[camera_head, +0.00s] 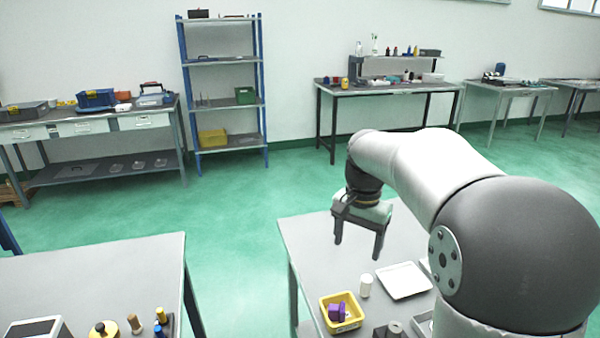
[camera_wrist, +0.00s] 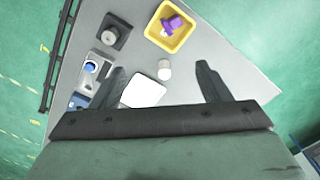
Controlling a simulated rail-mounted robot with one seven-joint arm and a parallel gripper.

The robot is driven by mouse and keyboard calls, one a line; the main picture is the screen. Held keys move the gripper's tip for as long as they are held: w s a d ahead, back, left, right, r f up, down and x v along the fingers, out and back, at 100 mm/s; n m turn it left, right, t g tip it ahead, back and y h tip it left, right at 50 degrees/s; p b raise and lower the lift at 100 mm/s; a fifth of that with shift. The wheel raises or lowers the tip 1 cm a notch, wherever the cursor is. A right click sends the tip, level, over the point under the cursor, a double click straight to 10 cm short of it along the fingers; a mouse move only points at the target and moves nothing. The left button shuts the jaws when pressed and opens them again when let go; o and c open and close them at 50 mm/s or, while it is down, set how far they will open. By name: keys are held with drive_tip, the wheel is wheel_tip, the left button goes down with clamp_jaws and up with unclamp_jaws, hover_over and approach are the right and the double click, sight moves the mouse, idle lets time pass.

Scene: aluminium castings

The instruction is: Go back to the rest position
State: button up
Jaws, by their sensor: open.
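My gripper (camera_head: 360,238) hangs above the grey table (camera_head: 310,262) with its two fingers pointing down and apart. It is open, with nothing between the fingers. In the wrist view my gripper (camera_wrist: 165,85) frames a white cylinder (camera_wrist: 164,70) that lies below, apart from the fingers. The white cylinder also shows in the head view (camera_head: 366,286), standing beside a yellow bin (camera_head: 325,312) that holds a purple part (camera_head: 338,311). A white square tray (camera_head: 404,281) lies to the right of the cylinder. My arm hides the table's right side.
In the wrist view a grey block with a round knob (camera_wrist: 112,36) and a grey fixture with a blue-ringed piece (camera_wrist: 91,67) lie at the left. A second table (camera_head: 110,275) stands at the left with several small pieces. Shelves (camera_head: 222,100) and benches line the wall. Green floor is clear between.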

drive_tip(key=s+f+n, duration=0.3)
drive_tip(key=s+f, duration=0.1)
drive_tip(key=s, duration=0.8)
drive_tip(key=s+f+n, duration=0.4)
drive_tip(key=s+f, duration=0.1)
drive_tip(key=s, duration=0.7)
drive_tip(key=shift+s+t, duration=0.3)
drive_tip(key=shift+s, duration=0.1)
drive_tip(key=shift+a+r, duration=0.1)
